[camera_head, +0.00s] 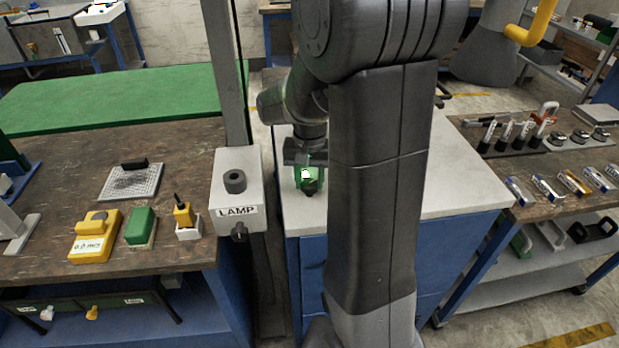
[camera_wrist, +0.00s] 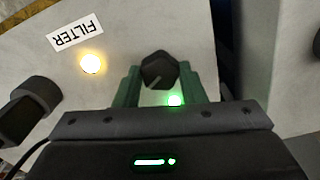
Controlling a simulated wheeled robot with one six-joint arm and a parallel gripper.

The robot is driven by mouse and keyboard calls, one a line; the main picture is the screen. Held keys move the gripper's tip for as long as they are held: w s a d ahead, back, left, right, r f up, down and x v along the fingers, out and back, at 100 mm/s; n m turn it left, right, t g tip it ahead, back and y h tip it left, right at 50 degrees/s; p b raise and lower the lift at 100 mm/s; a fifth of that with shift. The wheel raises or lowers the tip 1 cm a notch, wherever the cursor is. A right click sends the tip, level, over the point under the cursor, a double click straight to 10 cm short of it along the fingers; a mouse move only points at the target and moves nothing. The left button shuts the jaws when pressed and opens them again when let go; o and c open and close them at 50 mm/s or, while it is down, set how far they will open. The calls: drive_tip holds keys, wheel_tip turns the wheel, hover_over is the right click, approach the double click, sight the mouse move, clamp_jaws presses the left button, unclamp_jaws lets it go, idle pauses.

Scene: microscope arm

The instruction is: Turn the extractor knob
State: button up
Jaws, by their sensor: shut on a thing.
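A black, many-sided knob (camera_wrist: 158,70) with a pale pointer line sits on a light grey panel (camera_wrist: 180,25) in the wrist view. My gripper (camera_wrist: 160,78) is shut on it, with one green finger on each side. A lit green light (camera_wrist: 174,100) shows just below the knob, between the fingers. I see no extractor label. In the head view my gripper (camera_head: 309,178) is low over the front of the grey-topped blue cabinet (camera_head: 455,185); the knob cannot be clearly made out there.
A FILTER label (camera_wrist: 75,32) and an amber light (camera_wrist: 90,63) are left of the knob, and a black cylindrical part (camera_wrist: 28,108) lies farther left. A LAMP box (camera_head: 237,188) on a post stands left of the arm. Benches with tools flank the cabinet.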

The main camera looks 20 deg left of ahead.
sight(310, 183)
drive_tip(key=n, duration=0.5)
drive_tip(key=shift+n, duration=0.3)
drive_tip(key=n, duration=0.5)
drive_tip(key=shift+n, duration=0.3)
drive_tip(key=o, duration=1)
wheel_tip(310, 183, up, 14)
drive_tip(key=shift+f, duration=0.1)
idle(0.4)
wheel_tip(310, 183, down, 14)
drive_tip(key=shift+r, duration=0.1)
idle(0.4)
